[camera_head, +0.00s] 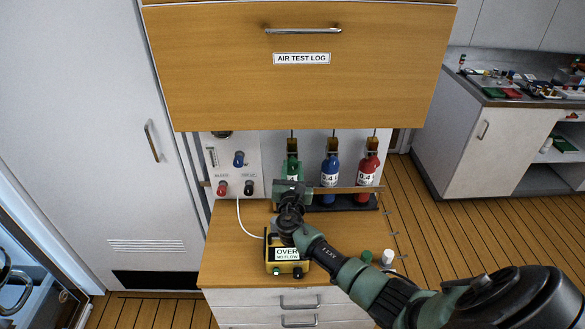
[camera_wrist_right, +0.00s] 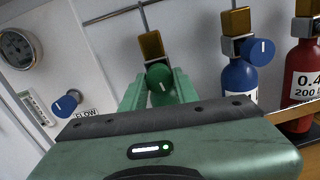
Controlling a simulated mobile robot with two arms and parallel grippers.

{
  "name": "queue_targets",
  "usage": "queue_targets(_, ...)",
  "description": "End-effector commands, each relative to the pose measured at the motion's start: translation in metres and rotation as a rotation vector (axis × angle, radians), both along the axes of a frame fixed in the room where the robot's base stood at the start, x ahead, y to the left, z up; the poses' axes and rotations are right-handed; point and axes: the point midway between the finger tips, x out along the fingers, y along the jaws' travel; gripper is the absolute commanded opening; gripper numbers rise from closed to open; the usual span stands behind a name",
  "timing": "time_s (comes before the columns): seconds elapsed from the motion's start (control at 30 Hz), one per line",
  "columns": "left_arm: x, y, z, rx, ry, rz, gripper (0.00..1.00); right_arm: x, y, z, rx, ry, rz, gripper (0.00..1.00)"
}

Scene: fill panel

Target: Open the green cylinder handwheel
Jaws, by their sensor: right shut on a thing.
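The green cylinder (camera_head: 292,170) stands at the left of a row of three at the back of the wooden counter, partly hidden behind my right gripper (camera_head: 291,185). My left gripper is not in view.
A blue cylinder (camera_head: 330,170) and a red cylinder (camera_head: 367,175) stand just to the right, behind a rail. A panel with red, blue and black knobs (camera_head: 235,170) is on the left. A yellow box (camera_head: 287,268) lies under my arm. A wooden cabinet (camera_head: 300,90) overhangs.

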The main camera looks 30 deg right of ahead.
Motion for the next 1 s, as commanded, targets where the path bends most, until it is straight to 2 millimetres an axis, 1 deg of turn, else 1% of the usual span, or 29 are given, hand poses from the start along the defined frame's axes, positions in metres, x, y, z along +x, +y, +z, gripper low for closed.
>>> queue_targets(0.03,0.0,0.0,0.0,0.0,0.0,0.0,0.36,0.002,-0.002,0.008,-0.006,-0.013,-0.003,0.0)
queue_targets(0.27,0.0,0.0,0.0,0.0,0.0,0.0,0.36,0.002,-0.003,0.008,-0.005,-0.013,-0.003,0.0)
queue_targets(0.3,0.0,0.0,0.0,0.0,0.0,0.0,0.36,0.002,-0.003,0.008,-0.005,-0.013,-0.003,0.38)
queue_targets(0.33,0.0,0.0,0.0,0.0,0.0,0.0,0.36,0.002,-0.002,0.008,-0.005,-0.013,-0.003,0.46)
queue_targets(0.37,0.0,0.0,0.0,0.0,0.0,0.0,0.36,0.002,-0.002,0.008,-0.005,-0.012,-0.003,0.51)
queue_targets(0.73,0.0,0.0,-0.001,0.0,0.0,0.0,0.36,-0.002,0.001,0.002,-0.001,-0.004,0.0,0.51)
queue_targets(0.87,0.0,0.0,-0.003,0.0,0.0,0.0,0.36,-0.014,0.01,0.001,0.001,-0.004,0.002,0.51)
queue_targets(1.0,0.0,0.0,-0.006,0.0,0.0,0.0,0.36,-0.033,0.023,0.0,0.0,-0.005,0.002,0.51)
